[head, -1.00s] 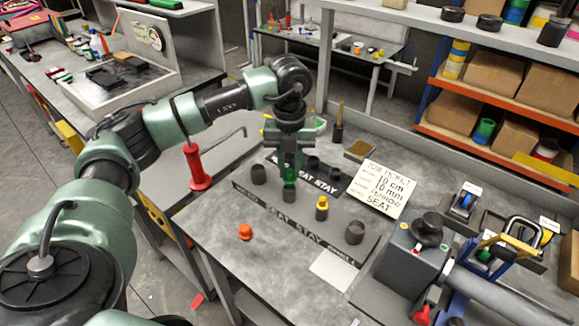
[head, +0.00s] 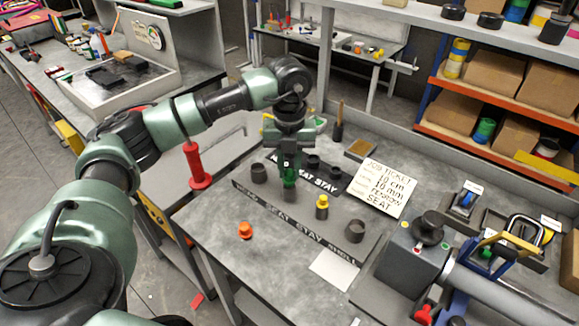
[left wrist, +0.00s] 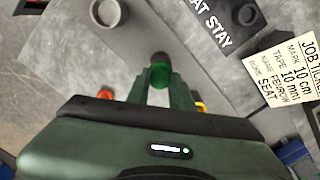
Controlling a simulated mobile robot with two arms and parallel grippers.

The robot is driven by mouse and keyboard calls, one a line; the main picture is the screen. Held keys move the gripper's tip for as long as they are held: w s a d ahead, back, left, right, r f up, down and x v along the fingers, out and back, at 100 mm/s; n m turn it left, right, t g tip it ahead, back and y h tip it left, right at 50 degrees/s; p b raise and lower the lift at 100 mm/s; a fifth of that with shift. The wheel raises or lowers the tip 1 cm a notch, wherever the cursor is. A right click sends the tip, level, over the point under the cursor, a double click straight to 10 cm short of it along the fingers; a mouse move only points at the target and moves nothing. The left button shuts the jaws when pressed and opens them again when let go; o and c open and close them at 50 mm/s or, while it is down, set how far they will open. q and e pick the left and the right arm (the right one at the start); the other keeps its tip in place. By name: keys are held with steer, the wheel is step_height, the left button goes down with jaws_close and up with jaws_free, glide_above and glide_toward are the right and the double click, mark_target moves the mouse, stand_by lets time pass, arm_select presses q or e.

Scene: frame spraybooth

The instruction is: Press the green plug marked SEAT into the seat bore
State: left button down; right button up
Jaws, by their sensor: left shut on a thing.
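The green plug (head: 289,182) is between the fingertips of my left gripper (head: 289,171), which is shut on it. It also shows in the left wrist view (left wrist: 160,75), upright between the two fingers. In the head view the plug is right over a dark grey cup-like bore (head: 289,196) on the board lettered SEAT STAY (head: 275,214). The plug's lower end meets the bore's rim in the picture; I cannot tell how far it is inside. The marking on the plug is not readable. My right gripper is not in view.
A yellow plug (head: 322,205) stands in a bore to the right. Other dark cups (head: 258,173) (head: 355,231) stand on the board. An orange plug (head: 245,231) lies on the bare table at front left. A job ticket (head: 382,190) and a black vise (head: 412,258) are to the right.

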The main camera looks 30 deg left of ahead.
mark_target(290, 172)
arm_select(q)
steer(key=shift+f+b, duration=0.7)
steer(key=shift+f, duration=0.4)
steer(key=c, duration=1.2)
jaws_free()
steer(key=shift+o, duration=0.2)
step_height(290, 172, up, 7)
steer(key=shift+f+b, duration=0.2)
steer(key=shift+b, duration=0.45)
steer(key=shift+r, duration=0.65)
